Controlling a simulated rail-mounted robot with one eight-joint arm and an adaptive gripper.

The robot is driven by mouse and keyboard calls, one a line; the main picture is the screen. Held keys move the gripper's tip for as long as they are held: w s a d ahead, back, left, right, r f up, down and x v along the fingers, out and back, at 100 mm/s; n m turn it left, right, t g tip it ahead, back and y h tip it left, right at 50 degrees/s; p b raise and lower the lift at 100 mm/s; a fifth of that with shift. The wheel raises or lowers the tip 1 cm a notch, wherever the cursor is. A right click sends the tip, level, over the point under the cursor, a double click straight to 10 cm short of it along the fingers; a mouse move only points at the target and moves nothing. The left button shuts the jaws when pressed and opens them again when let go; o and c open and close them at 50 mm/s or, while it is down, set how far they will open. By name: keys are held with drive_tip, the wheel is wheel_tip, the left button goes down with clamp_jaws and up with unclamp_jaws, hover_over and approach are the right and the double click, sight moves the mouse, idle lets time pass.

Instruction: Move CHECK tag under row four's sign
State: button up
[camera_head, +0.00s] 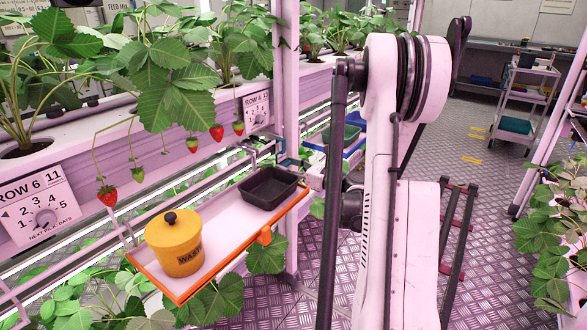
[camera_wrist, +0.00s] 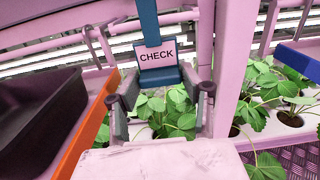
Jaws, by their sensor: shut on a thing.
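The CHECK tag (camera_wrist: 156,57) is a pale plate with black letters on a blue holder, with a blue strip rising above it, in the wrist view. My gripper (camera_wrist: 158,80) is shut on the blue holder, with the lettering facing the camera. In the head view my gripper (camera_head: 299,166) is small and partly hidden behind my arm, beside the right end of the orange-edged shelf. The row four sign (camera_head: 257,107) hangs on the white gutter, left of the upright post and up and left of my gripper.
The shelf (camera_head: 218,217) holds a yellow WASTE pot (camera_head: 174,246) and a black tray (camera_head: 268,187). The row six sign (camera_head: 36,205) is at left. Strawberries (camera_head: 217,132) hang before the gutter. A pink post (camera_head: 287,90) stands close to my gripper. Blue and green bins (camera_head: 342,140) stand behind.

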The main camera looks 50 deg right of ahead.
drive_tip(key=shift+w+a, duration=0.2)
drive_tip(key=shift+w, duration=1)
drive_tip(key=shift+w+a, duration=0.15)
drive_tip(key=shift+w, duration=1)
drive_tip(key=shift+s+f, duration=0.1)
drive_tip(key=shift+f, duration=0.65)
drive_tip(key=o, duration=1.2)
drive_tip(key=shift+c, duration=0.2)
drive_tip(key=s+d, duration=0.2)
drive_tip(key=s, duration=1)
